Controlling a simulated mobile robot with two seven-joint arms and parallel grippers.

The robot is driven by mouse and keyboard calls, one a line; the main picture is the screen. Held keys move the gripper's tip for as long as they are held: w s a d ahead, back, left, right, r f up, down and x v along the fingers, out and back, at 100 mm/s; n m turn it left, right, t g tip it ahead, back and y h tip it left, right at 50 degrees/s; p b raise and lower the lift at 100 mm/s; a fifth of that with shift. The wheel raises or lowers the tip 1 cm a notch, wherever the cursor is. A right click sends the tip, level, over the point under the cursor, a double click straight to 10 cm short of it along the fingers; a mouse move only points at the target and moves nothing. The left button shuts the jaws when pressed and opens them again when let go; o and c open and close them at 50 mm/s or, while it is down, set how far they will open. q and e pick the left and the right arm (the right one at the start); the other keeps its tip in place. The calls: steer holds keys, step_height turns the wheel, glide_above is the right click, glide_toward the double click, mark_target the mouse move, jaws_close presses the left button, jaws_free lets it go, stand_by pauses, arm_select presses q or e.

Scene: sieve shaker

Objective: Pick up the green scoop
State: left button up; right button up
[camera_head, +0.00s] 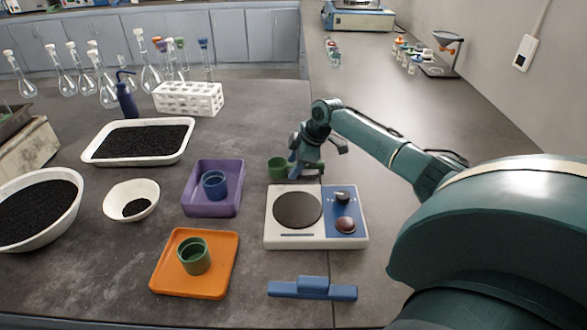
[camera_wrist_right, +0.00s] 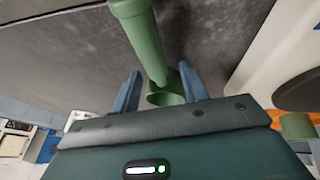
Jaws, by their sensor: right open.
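The green scoop (camera_head: 278,168) is on the dark bench just behind the scale, left of my right gripper (camera_head: 300,171), which partly covers it. In the right wrist view the scoop's long green handle (camera_wrist_right: 149,45) runs down between the two blue fingers of the right gripper (camera_wrist_right: 160,88). That gripper is open, with a finger on each side of the scoop and gaps visible. Only part of the scoop's round hollow end shows above the gripper body. My left gripper is not in view.
A white and blue scale (camera_head: 282,240) stands in front of the gripper. A purple tray (camera_head: 208,211) and an orange tray (camera_head: 217,290) hold small cups to the left. A blue bar-like object (camera_head: 313,289) lies in front. A white tube rack (camera_head: 188,98) and flasks stand behind.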

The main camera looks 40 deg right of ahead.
steer(key=shift+c, duration=0.5)
jaws_close()
steer(key=shift+r, duration=0.1)
step_height(320, 180, up, 10)
stand_by(0.3)
steer(key=c, duration=0.5)
jaws_free()
steer(key=c, duration=0.3)
